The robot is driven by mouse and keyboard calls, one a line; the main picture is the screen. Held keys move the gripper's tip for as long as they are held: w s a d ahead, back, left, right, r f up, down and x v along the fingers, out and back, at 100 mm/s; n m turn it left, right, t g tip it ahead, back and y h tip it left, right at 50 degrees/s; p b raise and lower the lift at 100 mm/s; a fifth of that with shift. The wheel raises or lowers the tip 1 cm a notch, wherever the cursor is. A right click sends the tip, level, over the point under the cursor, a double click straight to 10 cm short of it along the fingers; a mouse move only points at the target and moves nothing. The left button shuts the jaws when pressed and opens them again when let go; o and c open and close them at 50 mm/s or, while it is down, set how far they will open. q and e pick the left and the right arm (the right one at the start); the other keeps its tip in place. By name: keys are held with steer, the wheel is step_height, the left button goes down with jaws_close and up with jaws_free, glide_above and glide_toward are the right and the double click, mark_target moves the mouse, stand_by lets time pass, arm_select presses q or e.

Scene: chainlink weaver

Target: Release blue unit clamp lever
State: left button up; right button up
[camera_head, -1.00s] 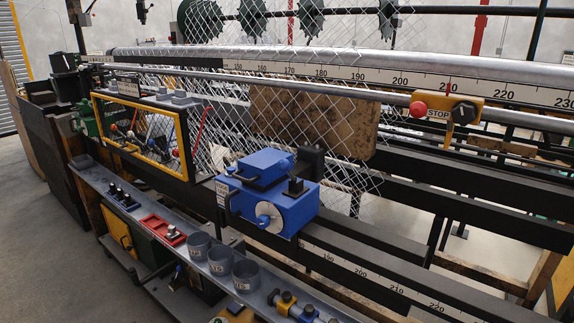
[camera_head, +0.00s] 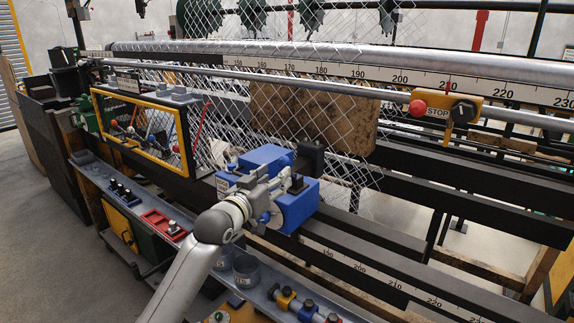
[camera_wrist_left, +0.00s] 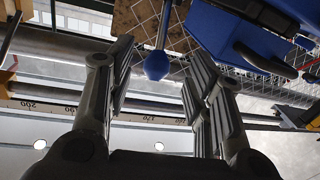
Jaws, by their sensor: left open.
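The blue unit (camera_head: 295,207) sits on the dark rail at the middle of the head view, and part of its front is hidden behind my left gripper. My left gripper (camera_head: 268,188) is at the unit's front left side. In the left wrist view its two fingers are apart, and a lever with a round blue knob (camera_wrist_left: 157,65) shows between them, with space on both sides. The blue body of the unit (camera_wrist_left: 228,42) is at the upper right there. I cannot tell how far beyond the fingertips the knob is. My right gripper is not in view.
Chain-link mesh (camera_head: 225,110) hangs behind the unit. A yellow-framed guard (camera_head: 181,172) stands to the left. A red stop button (camera_head: 418,109) is on the rail at right. Grey cups (camera_head: 246,270) and a red tray (camera_head: 163,224) lie on the front shelf.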

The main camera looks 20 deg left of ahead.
arm_select(q)
steer(key=shift+w+d+p, duration=0.25)
steer(key=shift+w+p, duration=0.05)
steer(key=shift+w, duration=0.95)
steer(key=shift+w+d+p, duration=0.2)
steer(key=shift+w+p, duration=0.1)
steer(key=shift+w, duration=0.9)
steer(key=shift+w+d+p, duration=0.25)
steer(key=shift+w+p, duration=0.05)
steer(key=shift+w, duration=0.95)
steer(key=shift+c, duration=0.3)
steer(key=shift+f, duration=0.1)
jaws_close()
